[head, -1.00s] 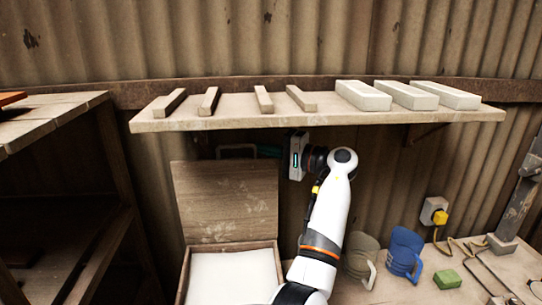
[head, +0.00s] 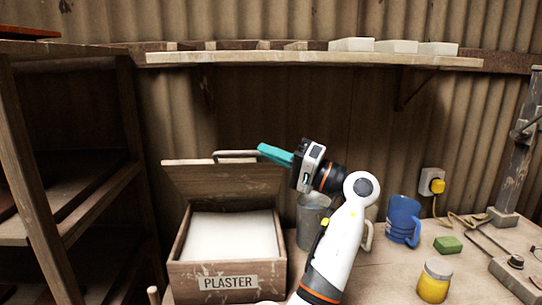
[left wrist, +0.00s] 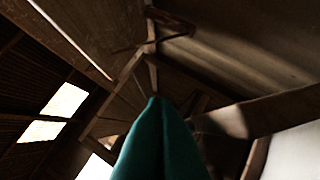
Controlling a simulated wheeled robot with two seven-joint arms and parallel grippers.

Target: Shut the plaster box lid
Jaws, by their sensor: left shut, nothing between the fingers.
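The wooden plaster box (head: 185,272), labelled PLASTER, stands on the bench with white plaster inside. Its lid (head: 225,183) is open, hinged at the box's back edge and raised at a slant, its upper edge seeming to lean toward me. A metal handle (head: 236,154) shows just above that edge. My left gripper (head: 262,149) is shut and empty, its teal fingers at the lid's upper right corner, near the handle. I cannot tell whether they touch the lid. The left wrist view shows the closed fingers (left wrist: 154,103) too. My right gripper is not in view.
A shelf (head: 310,58) with white blocks (head: 397,46) runs above the lid. A grey mug (head: 311,221) stands right of the box, partly behind my arm. A blue mug (head: 403,221), green block (head: 447,245) and yellow jar (head: 434,281) are further right.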

